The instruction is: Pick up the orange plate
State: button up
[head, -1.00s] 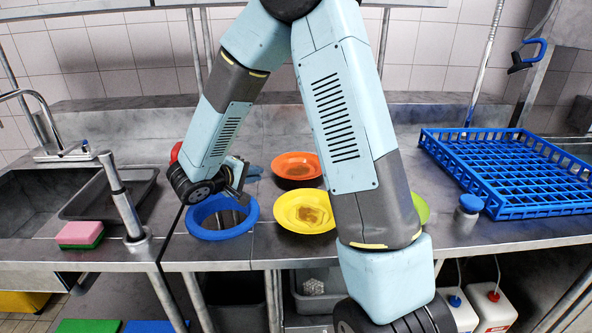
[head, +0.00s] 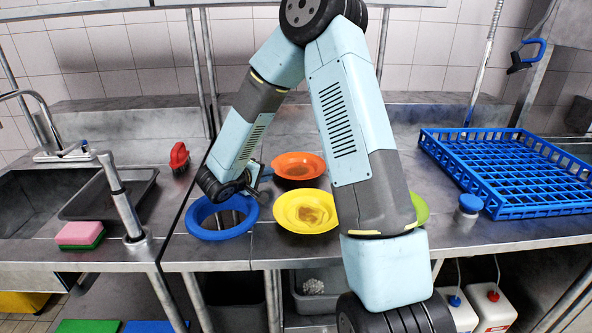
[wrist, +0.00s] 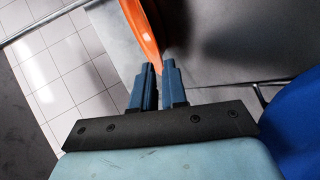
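The orange plate (head: 299,166) lies on the steel counter, behind the yellow plate. My gripper (head: 264,166) is low over the counter at the plate's left side, partly hidden by its own wrist. In the wrist view the orange plate (wrist: 146,32) appears nearly edge-on at the top. Its near rim reaches the narrow gap between the two blue fingertips of my gripper (wrist: 159,68). I cannot tell whether the fingers press on the rim.
A yellow plate (head: 291,222) stands in front, with a green plate (head: 421,208) partly behind my arm. A blue ring (head: 195,228) is below my wrist. A red brush (head: 179,157) lies left. A blue rack (head: 467,148) fills the right.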

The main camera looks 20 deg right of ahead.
aim_at(275, 180)
jog(key=x, duration=0.5)
jog(key=shift+a, duration=0.15)
grip_shut()
dwell(0.4)
